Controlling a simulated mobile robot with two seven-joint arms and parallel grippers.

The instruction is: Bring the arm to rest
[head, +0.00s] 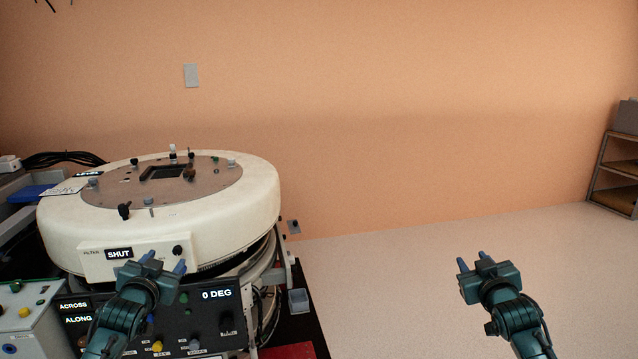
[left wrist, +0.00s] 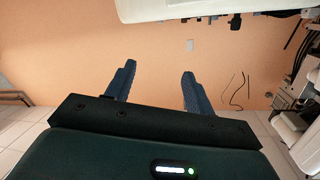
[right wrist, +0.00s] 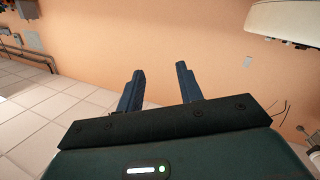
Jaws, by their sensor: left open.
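My left gripper (head: 163,264) is in front of the white round gantry (head: 240,215), near its panel marked SHUT (head: 118,254). In the left wrist view its two blue fingers (left wrist: 154,90) are apart with nothing between them. My right gripper (head: 470,262) is raised over bare floor to the right of the gantry. In the right wrist view its blue fingers (right wrist: 160,90) are apart and empty. I cannot tell from the head view whether the left fingers touch the gantry.
A control panel reading 0 DEG (head: 216,295) and a grey box with buttons (head: 22,318) stand low at the left. A shelf (head: 615,172) stands at the far right. The floor (head: 400,270) between is clear.

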